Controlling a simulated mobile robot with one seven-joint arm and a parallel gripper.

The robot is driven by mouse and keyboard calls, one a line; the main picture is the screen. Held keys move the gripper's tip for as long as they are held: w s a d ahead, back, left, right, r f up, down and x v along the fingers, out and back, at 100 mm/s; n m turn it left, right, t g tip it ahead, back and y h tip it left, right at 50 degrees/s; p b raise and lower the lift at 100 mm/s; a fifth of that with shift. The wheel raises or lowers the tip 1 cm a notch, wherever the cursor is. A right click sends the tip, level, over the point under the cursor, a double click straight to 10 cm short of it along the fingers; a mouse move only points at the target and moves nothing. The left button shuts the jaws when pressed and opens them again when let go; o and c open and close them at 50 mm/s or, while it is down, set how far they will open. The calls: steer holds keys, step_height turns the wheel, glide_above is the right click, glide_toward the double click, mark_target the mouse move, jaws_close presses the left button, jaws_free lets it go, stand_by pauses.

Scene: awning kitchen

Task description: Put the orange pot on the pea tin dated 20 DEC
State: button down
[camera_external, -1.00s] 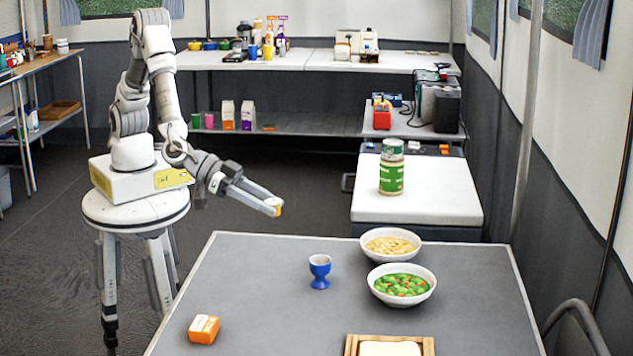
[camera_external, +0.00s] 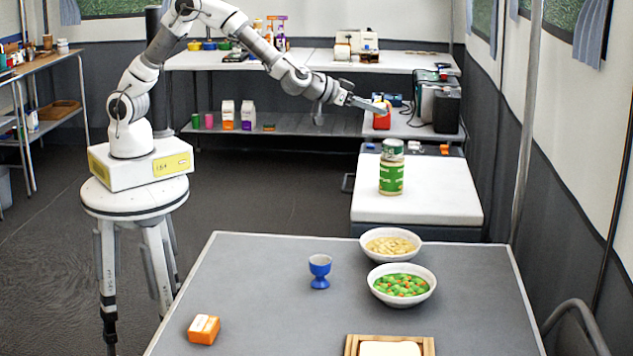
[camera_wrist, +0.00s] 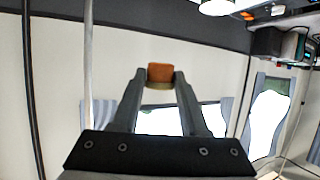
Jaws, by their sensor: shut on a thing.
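My gripper (camera_external: 378,106) is stretched out to the right, high in front of the back shelves. In the wrist view, my gripper (camera_wrist: 160,78) is shut on a small orange pot (camera_wrist: 160,72) with a tan band on its near side. A green-labelled tin (camera_external: 391,180) stands upright on the white-topped cabinet, with a darker green tin or lid (camera_external: 392,149) on top. The fingertips are above and slightly left of it, apart from it. No date is readable.
The grey front table (camera_external: 270,270) holds a blue egg cup (camera_external: 320,270), two bowls (camera_external: 403,285), an orange box (camera_external: 204,329) and a wooden tray (camera_external: 428,346). The white cabinet top (camera_external: 445,195) is clear around the tin.

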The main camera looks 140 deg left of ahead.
steer(key=b, duration=0.5)
glide_above(389, 142)
step_height(389, 142, down, 7)
steer(key=shift+d+r, duration=0.1)
steer(key=shift+d, duration=0.05)
steer(key=shift+f+b, duration=0.7)
steer(key=shift+f, duration=1.25)
steer(key=shift+f, duration=0.25)
steer(key=shift+c, duration=2.2)
jaws_free()
steer(key=shift+r, duration=0.15)
steer(key=shift+r, duration=0.25)
steer(key=p+v, duration=0.1)
steer(key=v, duration=1)
steer(key=shift+d, duration=0.4)
steer(key=shift+s, duration=0.15)
